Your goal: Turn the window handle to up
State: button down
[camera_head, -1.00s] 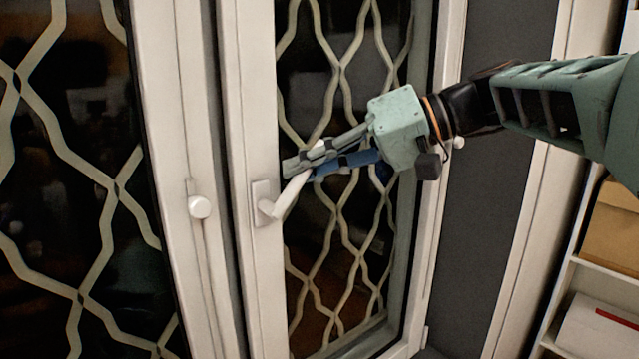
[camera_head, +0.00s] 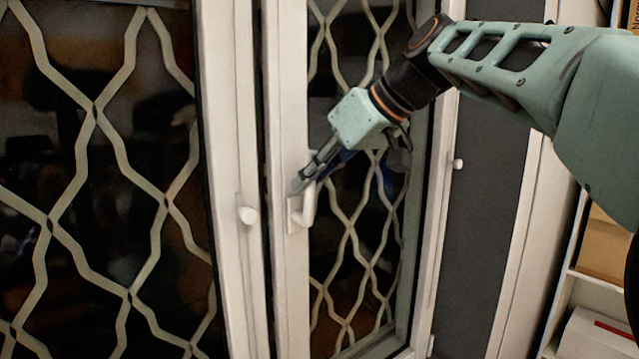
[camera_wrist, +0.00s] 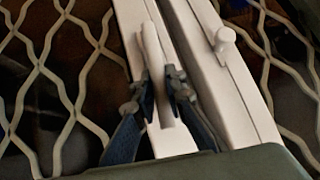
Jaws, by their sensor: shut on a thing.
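The white window handle (camera_head: 308,207) sits on its plate on the frame of the right window sash. Its lever points up, close to upright, with a slight lean to the right. My gripper (camera_head: 304,182) is shut on the upper part of the lever, reaching in from the upper right. In the wrist view the handle (camera_wrist: 151,45) shows as a pale bar running in between the two dark fingers of my gripper (camera_wrist: 162,82). The fingers hide part of the lever.
A second white knob (camera_head: 247,215) is on the neighbouring left frame. Pale wavy grilles (camera_head: 90,115) cover the dark panes. At the right, a shelf holds a cardboard box (camera_head: 606,240) below my arm.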

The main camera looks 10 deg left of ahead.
jog(key=shift+s+a+n+t+h+b, duration=0.3)
jog(key=shift+s+t+h, duration=0.05)
jog(key=shift+t+h, duration=0.05)
dwell(0.4)
jog(key=c, duration=2)
grip_release()
jog(key=shift+o, duration=0.2)
jog(key=v, duration=1.2)
